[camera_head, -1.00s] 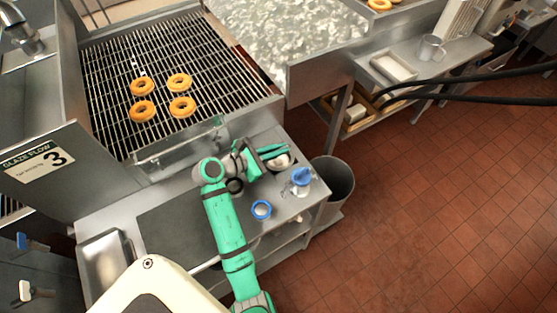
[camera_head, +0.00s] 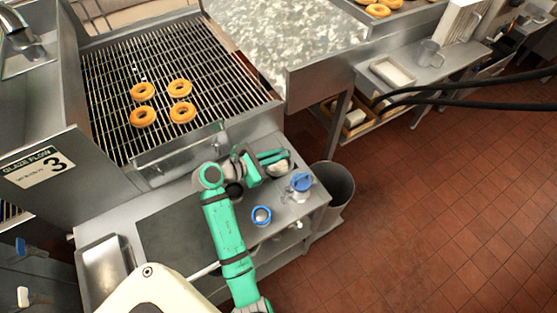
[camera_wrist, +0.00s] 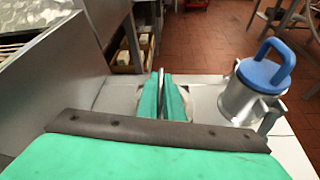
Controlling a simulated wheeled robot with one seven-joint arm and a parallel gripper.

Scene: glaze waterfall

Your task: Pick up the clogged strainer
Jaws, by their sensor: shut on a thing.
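My gripper (camera_head: 271,157) has two teal fingers and is at the right end of the steel counter, below the glazing rack. In the wrist view my gripper (camera_wrist: 163,96) is shut on a thin grey upright piece, which I take to be part of the strainer (camera_wrist: 162,82). A pale rounded shape shows below and beside the fingers, in the head view (camera_head: 281,166) too. The fingers hide most of it, so its mesh and any clog cannot be made out. I cannot tell whether it touches the counter.
A metal jug with a blue lid and handle (camera_wrist: 262,82) stands close right of my gripper. A blue-rimmed round container (camera_head: 261,215) is nearer on the counter (camera_head: 225,255). A grey bin (camera_head: 336,186) stands beyond the counter's right end. Doughnuts (camera_head: 180,88) lie on the wire rack.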

